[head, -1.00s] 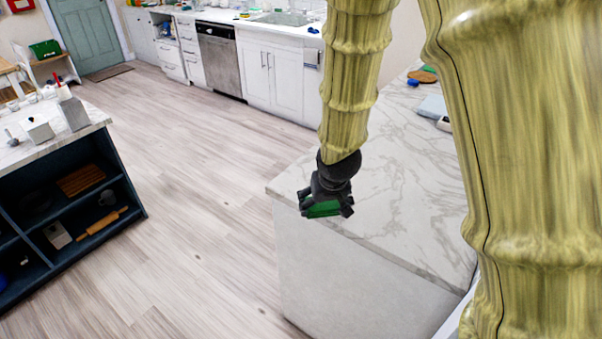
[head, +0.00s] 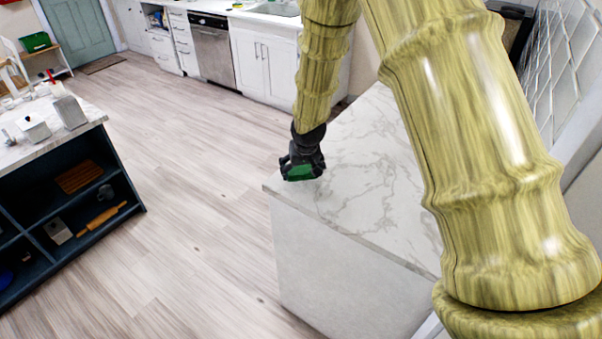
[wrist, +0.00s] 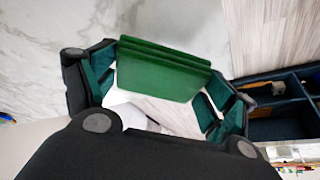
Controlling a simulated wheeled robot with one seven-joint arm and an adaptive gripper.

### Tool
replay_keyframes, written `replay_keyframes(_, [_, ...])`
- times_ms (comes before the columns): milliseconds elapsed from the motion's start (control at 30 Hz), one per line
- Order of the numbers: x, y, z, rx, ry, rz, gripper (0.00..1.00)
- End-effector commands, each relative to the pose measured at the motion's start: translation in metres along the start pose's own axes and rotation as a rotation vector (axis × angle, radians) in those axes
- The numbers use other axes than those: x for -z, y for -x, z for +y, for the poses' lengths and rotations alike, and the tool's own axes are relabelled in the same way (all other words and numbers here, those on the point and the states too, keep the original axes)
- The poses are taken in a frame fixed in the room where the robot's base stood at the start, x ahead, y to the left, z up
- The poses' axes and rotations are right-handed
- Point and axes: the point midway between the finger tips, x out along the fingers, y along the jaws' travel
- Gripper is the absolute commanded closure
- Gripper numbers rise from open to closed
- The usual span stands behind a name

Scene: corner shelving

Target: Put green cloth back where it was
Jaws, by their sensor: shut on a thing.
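The green cloth (head: 299,173) is a small folded stack, held in my gripper (head: 302,166) near the corner of the white marble counter (head: 375,185). In the wrist view the green cloth (wrist: 163,72) shows its folded layers between the two dark fingers of my gripper (wrist: 160,85). The fingers are shut on it. In the head view the gripper overlaps the counter's near-left corner. I cannot tell exactly how high above the top the cloth is.
The marble top around the gripper is bare. A dark blue shelf unit (head: 75,215) with a rolling pin (head: 102,218) stands at the left. White cabinets (head: 262,62) and a dishwasher (head: 213,52) line the back. Open wooden floor lies between.

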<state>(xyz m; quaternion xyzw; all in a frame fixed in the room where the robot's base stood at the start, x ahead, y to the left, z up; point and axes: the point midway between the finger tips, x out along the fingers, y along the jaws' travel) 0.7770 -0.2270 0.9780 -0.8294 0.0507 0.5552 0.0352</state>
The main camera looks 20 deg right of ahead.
Motion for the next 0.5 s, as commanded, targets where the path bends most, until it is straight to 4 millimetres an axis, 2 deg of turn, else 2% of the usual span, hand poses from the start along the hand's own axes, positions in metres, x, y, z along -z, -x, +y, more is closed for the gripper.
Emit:
replay_keyframes(100, [0.010,-0.003,-0.001,0.001,-0.001,0.001,0.38])
replay_keyframes(500, [-0.005,-0.035,-0.001,-0.001,0.001,0.000,0.38])
